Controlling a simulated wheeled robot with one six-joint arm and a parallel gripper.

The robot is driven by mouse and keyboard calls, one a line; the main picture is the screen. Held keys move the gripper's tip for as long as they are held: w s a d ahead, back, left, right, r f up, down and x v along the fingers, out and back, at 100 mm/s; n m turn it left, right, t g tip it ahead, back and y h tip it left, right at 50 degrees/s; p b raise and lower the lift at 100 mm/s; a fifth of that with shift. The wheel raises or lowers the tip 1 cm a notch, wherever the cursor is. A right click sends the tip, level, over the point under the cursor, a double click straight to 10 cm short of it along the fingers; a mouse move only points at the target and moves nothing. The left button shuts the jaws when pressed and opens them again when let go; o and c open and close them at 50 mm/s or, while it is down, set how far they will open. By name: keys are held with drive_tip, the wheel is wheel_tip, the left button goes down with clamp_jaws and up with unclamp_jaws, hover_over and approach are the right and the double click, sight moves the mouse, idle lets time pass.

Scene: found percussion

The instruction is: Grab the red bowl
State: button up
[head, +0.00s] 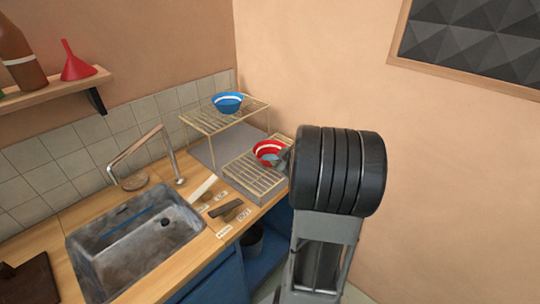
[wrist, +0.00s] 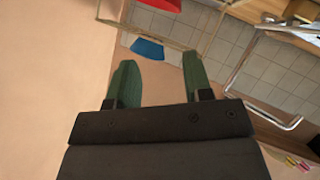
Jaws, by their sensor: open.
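The red bowl (head: 267,150) has a pale band and stands upright on the low slatted rack at the right end of the counter. Its right side is partly hidden by my gripper (head: 283,160), whose visible tip overlaps it in the head view; I cannot tell whether they touch. In the wrist view, which is upside down, my gripper (wrist: 158,64) shows two green fingers spread apart with nothing between them. The red bowl (wrist: 161,5) there is cut by the top edge, beyond the fingertips.
A blue bowl (head: 228,103) stands on a taller rack (head: 205,121) behind the red bowl. The low rack (head: 252,180) sits beside the wall. A sink (head: 135,240) and faucet (head: 140,150) are to the left. Labelled dark items (head: 226,208) lie between.

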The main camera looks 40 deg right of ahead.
sight(264, 161)
drive_tip(key=w+f+y, duration=0.1)
drive_tip(key=w+f+n+y, duration=0.1)
drive_tip(key=w+f, duration=0.1)
drive_tip(key=w+f+t+y, duration=0.1)
drive_tip(key=w+f, duration=0.1)
drive_tip(key=shift+d+p, duration=0.25)
drive_tip(key=shift+p, duration=0.05)
drive_tip(key=shift+p+x, duration=0.55)
drive_tip(key=shift+x, duration=2.25)
drive_tip(key=shift+d+r, duration=0.1)
clamp_jaws()
